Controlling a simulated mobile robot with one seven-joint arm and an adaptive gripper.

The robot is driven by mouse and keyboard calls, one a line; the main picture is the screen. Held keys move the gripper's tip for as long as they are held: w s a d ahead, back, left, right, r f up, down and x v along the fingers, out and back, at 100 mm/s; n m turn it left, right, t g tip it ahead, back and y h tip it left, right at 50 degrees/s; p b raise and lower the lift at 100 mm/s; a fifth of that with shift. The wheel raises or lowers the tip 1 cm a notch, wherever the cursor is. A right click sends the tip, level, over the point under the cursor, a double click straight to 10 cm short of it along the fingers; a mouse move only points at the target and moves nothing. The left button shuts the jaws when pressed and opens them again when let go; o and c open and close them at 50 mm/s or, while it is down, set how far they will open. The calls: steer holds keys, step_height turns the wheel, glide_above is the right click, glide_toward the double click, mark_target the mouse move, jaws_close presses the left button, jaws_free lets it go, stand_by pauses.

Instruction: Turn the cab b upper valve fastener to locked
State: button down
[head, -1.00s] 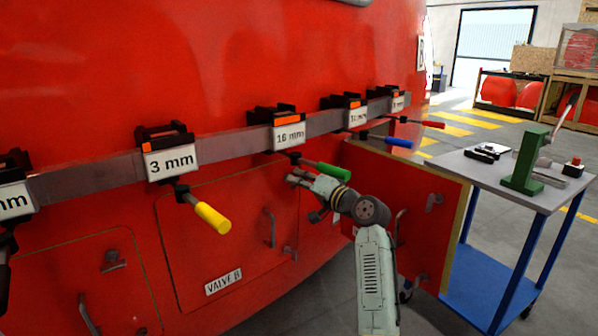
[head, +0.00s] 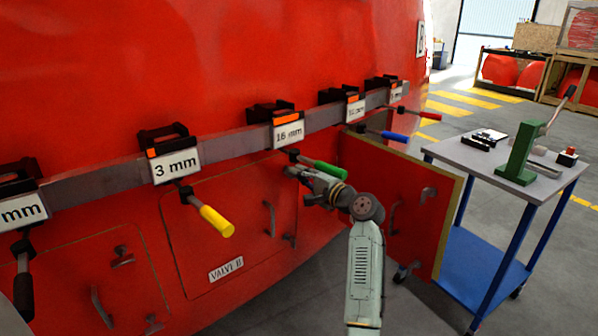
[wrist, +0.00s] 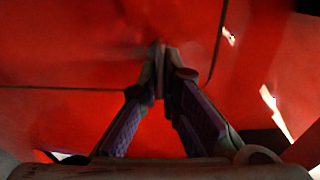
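The red valve hatch marked VALVE B (head: 226,269) sits in the red nosecone under the clamp rail. A grey handle (head: 270,219) and a small lower fastener (head: 289,241) show near its right side. My gripper (head: 289,172) is at the hatch's upper right corner, below the green-handled clamp, and covers that spot. In the wrist view my gripper (wrist: 160,75) has its fingertips close together near the red surface. A thin grey-brown piece (wrist: 158,56) shows between the tips; it may be the upper fastener. Whether they grip it, and its turn position, I cannot tell.
A green clamp handle (head: 330,169) hangs just above my wrist, and a yellow one (head: 216,221) to the left. An open red door (head: 410,190) stands right of my arm. A blue-legged cart (head: 490,170) is further right.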

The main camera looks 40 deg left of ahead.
stand_by(0.4)
steer(key=c, duration=1.8)
jaws_free()
steer(key=v, duration=1.2)
